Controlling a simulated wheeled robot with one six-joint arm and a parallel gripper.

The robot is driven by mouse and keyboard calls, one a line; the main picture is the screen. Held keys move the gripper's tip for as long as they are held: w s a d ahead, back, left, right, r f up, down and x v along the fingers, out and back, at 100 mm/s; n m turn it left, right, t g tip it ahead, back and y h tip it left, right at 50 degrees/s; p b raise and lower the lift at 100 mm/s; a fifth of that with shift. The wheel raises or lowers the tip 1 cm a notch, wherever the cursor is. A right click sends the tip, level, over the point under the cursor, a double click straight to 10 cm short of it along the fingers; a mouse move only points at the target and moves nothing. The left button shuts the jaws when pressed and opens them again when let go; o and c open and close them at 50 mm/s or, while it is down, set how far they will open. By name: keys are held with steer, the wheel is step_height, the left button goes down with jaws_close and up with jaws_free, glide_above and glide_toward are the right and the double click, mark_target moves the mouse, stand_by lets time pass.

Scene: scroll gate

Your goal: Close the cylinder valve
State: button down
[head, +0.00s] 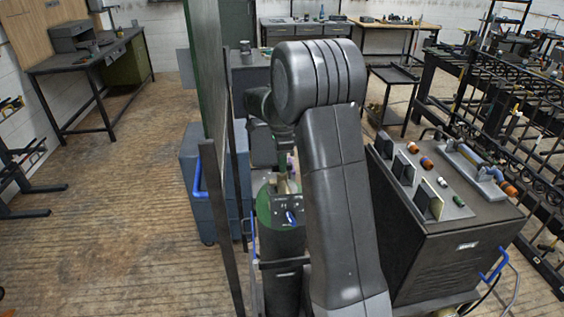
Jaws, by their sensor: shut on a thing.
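A gas cylinder (276,238) with a green top stands upright in the middle of the head view, left of my arm. Its valve (282,186) shows small and brownish on top, partly covered. My arm comes up from the bottom, bends over, and reaches down behind its own links to the valve. My gripper (284,168) shows only in small part there, above the cylinder. It is shut on the valve; the fingertips and the handwheel are mostly hidden by my arm.
A dark panel edge (215,130) stands close on the left of the cylinder. A blue-grey cabinet (208,185) is behind it. A dark machine box (440,245) with tools on top stands close on the right. Open wooden floor (110,220) lies left.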

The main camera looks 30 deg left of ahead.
steer(key=shift+r+m, duration=0.2)
steer(key=shift+m, duration=0.1)
stand_by(0.4)
steer(key=c, duration=1.5)
jaws_free()
steer(key=shift+f, duration=0.1)
steer(key=shift+o, duration=0.2)
step_height(320, 180, up, 14)
steer(key=b, duration=0.1)
steer(key=shift+b, duration=0.3)
steer(key=shift+f, duration=0.2)
